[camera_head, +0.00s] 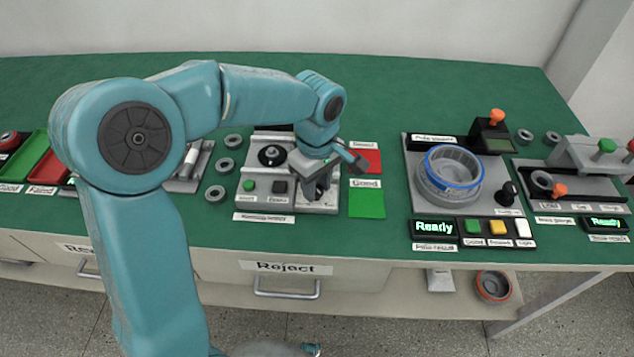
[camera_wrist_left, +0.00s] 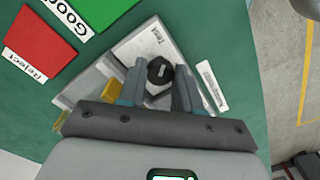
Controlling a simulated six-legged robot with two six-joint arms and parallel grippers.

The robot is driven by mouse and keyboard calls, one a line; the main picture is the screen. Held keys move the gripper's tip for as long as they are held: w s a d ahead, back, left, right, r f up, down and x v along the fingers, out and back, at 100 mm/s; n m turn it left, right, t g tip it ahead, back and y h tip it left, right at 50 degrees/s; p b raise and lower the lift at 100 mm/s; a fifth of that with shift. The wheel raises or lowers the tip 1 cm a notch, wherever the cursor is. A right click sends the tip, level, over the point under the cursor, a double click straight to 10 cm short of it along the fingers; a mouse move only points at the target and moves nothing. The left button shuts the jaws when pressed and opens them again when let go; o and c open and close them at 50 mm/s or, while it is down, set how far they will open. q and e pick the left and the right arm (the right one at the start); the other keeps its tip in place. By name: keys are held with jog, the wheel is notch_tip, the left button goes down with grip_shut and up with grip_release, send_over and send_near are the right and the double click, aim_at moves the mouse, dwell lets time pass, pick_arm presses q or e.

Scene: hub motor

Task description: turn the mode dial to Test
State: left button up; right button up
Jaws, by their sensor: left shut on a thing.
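The mode dial (camera_wrist_left: 160,70) is a black round knob with a pale pointer line, on a light grey panel (camera_wrist_left: 140,50) in the left wrist view. A small white label with hard-to-read lettering lies beyond the knob. My left gripper (camera_wrist_left: 158,88) has one finger on each side of the knob and is shut on it. In the head view my left gripper (camera_head: 318,185) reaches down over the right part of the grey test fixture (camera_head: 265,200) and mostly hides the dial. My right gripper is not in view.
A green square (camera_head: 367,204) and a red square (camera_head: 372,160) lie right of the fixture. Green and dark buttons (camera_head: 249,186) sit at its front left. Grey rings (camera_head: 225,165) lie to its left. Another station (camera_head: 410,190) with a blue-rimmed ring stands right.

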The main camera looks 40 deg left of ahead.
pick_arm(q)
jog(key=o, duration=1)
jog(key=shift+o, duration=0.2)
jog(key=shift+r, duration=0.1)
notch_tip(320, 180, up, 16)
jog(key=p, duration=0.3)
jog(key=shift+r, duration=0.15)
